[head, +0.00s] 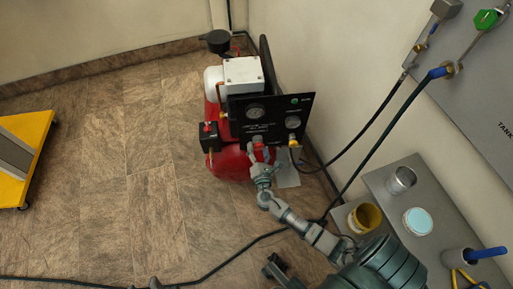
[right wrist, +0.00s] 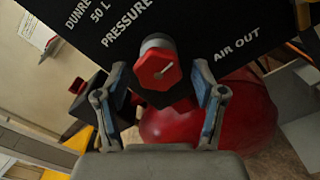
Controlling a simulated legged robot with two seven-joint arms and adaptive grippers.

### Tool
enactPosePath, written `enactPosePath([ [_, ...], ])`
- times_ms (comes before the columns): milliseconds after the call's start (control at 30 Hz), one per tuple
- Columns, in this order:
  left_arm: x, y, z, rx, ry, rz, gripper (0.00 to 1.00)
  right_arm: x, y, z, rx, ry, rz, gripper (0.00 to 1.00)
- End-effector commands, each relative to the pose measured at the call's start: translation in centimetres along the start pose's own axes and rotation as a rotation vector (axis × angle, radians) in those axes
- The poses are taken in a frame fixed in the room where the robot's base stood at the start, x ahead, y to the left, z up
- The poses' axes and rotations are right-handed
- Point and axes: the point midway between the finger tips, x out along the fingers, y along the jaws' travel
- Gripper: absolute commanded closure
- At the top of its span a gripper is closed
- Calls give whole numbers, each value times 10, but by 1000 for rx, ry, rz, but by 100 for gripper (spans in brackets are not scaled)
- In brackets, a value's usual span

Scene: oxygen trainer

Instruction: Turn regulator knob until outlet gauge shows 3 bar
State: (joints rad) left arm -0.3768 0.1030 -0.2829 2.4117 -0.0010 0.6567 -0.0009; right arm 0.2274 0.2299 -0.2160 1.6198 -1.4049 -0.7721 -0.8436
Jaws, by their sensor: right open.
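The regulator knob (right wrist: 157,70) is a red hexagon with a white pointer line on a grey collar, on the black panel (right wrist: 225,25). My right gripper (right wrist: 163,72) is open, with one finger on each side of the knob and a visible gap to it in the right wrist view. In the head view the right gripper (head: 259,149) is at the panel's lower edge and partly covers the knob. Two round gauges, a left gauge (head: 256,112) and a right gauge (head: 292,122), sit on the panel; their readings are too small to tell. My left gripper is not clearly seen.
The red compressor (head: 228,165) stands on the floor by the wall. A hose runs from the panel's brass fitting (head: 294,144) to the wall board (head: 470,85). A grey bench (head: 385,180) with cups is at right. A yellow cart (head: 28,130) is at left; floor between is clear.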

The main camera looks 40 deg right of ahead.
Motion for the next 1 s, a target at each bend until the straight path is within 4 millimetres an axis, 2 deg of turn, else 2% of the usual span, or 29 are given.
enactPosePath([
  [333, 0, 0, -3, -2, 20, 0, 60, 6, 0, 0, 0, 0, -1, 31],
  [367, 0, 0, -2, -2, 19, 0, 60, 6, 0, 0, 0, 0, -1, 33],
  [600, 0, 0, -1, -1, 19, 0, 60, 6, 0, 0, 0, 0, -1, 91],
  [767, -3, -1, -2, -3, 34, -1, 60, 6, -2, -1, 29, 0, -3, 91],
  [1000, -16, 1, -29, -18, 216, -4, 60, 5, -2, -2, 212, 1, -4, 91],
])
